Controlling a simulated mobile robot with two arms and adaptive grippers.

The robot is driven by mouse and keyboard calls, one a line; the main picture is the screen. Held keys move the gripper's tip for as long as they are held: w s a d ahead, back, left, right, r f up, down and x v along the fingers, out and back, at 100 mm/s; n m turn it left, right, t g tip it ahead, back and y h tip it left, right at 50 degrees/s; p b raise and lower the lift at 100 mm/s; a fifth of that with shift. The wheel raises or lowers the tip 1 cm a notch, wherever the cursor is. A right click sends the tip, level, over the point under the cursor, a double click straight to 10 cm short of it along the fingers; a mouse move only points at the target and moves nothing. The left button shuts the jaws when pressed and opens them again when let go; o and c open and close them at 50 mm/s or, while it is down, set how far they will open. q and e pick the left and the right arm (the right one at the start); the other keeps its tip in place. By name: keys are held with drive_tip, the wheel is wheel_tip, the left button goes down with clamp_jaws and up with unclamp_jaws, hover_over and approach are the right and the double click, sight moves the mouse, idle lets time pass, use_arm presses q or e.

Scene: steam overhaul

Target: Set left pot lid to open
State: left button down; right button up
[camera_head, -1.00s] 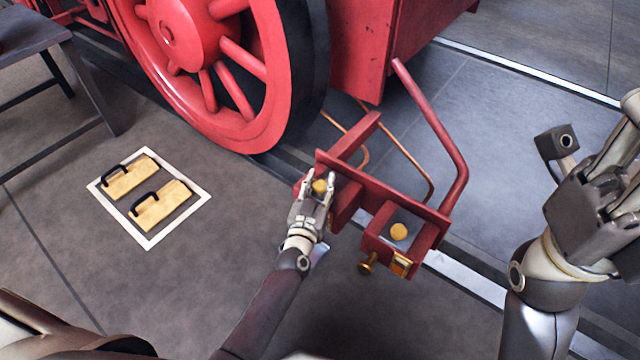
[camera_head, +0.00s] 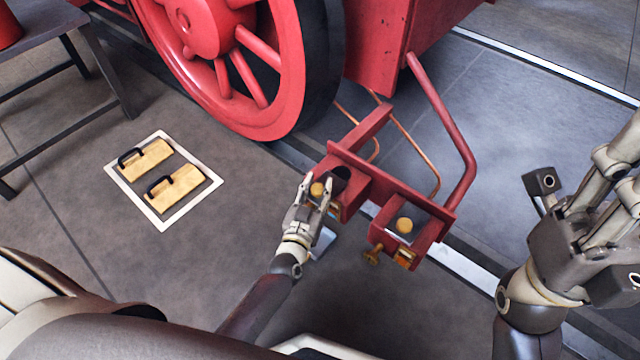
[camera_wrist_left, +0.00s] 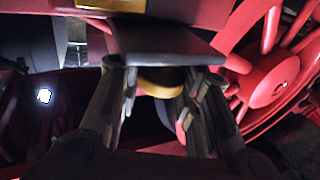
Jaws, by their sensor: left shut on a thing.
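The left pot (camera_head: 352,200) is a red box on the red frame in the head view. A dark round opening shows in its top, beside the brass knob (camera_head: 317,190) of its lid. My left gripper (camera_head: 318,186) is shut on this knob, one finger on each side. In the left wrist view the knob (camera_wrist_left: 160,82) sits between the fingers, against the grey lid plate (camera_wrist_left: 165,45). The fingers hide most of the lid in the head view. My right gripper (camera_head: 590,240) is raised at the right, away from the pots; its fingertips are not clearly shown.
The right pot (camera_head: 390,243) has a lid with a brass knob (camera_head: 404,225) on top. A bent red rail (camera_head: 455,130) rises behind it. A big red wheel (camera_head: 285,105) stands behind.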

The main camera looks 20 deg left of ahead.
use_arm(q)
drive_tip(key=shift+s+f, duration=0.1)
drive_tip(key=shift+s, duration=0.05)
drive_tip(key=c, duration=1.4)
unclamp_jaws()
drive_tip(key=o, duration=0.3)
drive_tip(key=shift+s+a, duration=0.1)
drive_tip(key=s, duration=1.2)
drive_tip(key=shift+d, duration=0.3)
